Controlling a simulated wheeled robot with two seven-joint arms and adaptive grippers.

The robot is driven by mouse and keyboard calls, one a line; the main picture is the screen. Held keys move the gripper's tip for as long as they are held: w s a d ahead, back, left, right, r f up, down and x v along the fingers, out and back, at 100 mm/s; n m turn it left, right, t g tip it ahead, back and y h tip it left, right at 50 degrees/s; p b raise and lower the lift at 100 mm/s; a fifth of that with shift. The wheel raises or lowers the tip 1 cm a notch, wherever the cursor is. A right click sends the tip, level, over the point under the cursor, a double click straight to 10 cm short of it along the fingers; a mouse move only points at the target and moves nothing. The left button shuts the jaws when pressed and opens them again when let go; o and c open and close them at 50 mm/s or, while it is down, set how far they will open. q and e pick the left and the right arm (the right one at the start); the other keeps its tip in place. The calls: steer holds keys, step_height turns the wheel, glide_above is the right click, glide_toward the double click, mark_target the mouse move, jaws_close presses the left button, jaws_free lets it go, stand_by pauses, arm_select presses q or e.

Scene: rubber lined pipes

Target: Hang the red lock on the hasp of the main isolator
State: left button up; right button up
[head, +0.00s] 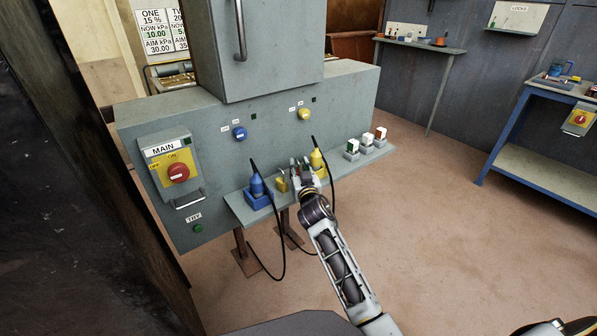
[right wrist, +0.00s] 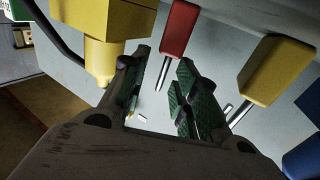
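The red lock (right wrist: 178,30) shows in the right wrist view, its thin metal shackle pointing down the picture. In the head view I cannot make it out behind my right gripper (head: 302,168). My right gripper is open; in the wrist view its green-padded fingers (right wrist: 163,58) stand apart on either side of the shackle. I cannot tell whether they touch the lock. The main isolator (head: 178,173) has a red knob on a yellow plate on the grey cabinet's left side. A metal bar (head: 189,200), perhaps the hasp, is below it. My left gripper is not in view.
On the cabinet shelf (head: 238,209), a yellow lock (head: 282,185) and a blue plug (head: 257,186) are left of my gripper, a yellow plug (head: 318,161) right. White-topped blocks (head: 367,142) stand farther right. Black cables hang below. A blue bench (head: 550,96) stands at right; open floor lies between.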

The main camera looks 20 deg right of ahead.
steer(key=shift+w+f, duration=0.15)
steer(key=shift+w, duration=0.3)
steer(key=shift+s+r, duration=0.15)
steer(key=shift+r, duration=0.05)
jaws_close()
